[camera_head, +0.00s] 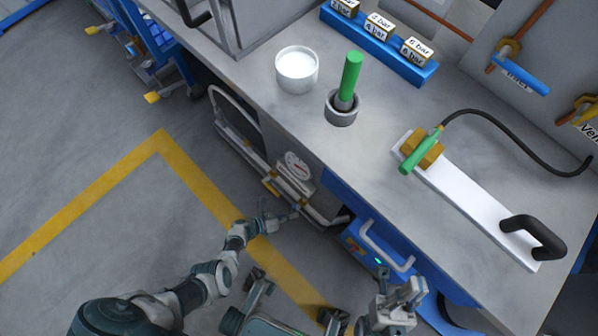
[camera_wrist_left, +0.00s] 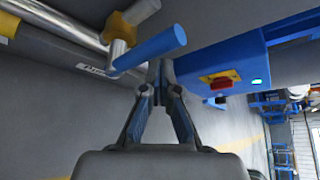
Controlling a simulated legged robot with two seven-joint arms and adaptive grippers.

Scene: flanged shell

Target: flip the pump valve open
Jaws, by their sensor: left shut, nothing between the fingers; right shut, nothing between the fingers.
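A blue valve lever (camera_wrist_left: 150,50) shows in the left wrist view, on a yellow valve body (camera_wrist_left: 130,20) by a shiny metal pipe. The lever slants up to the right. My left gripper (camera_wrist_left: 160,68) is shut and empty, its fingertips just below and close to the lever; I cannot tell whether they touch. In the head view my left gripper (camera_head: 289,212) is low in front of the bench, below a round gauge (camera_head: 298,165); the lever is not clear there. My right gripper (camera_head: 408,296) is shut and empty at the lower right, apart from the pipework.
The grey bench (camera_head: 470,140) carries a white cup (camera_head: 297,69), a green-handled tool in a grey holder (camera_head: 342,108), and a white plate (camera_head: 465,195) with a hose. A blue box with a red switch (camera_wrist_left: 220,80) is right of the lever. Open floor lies left.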

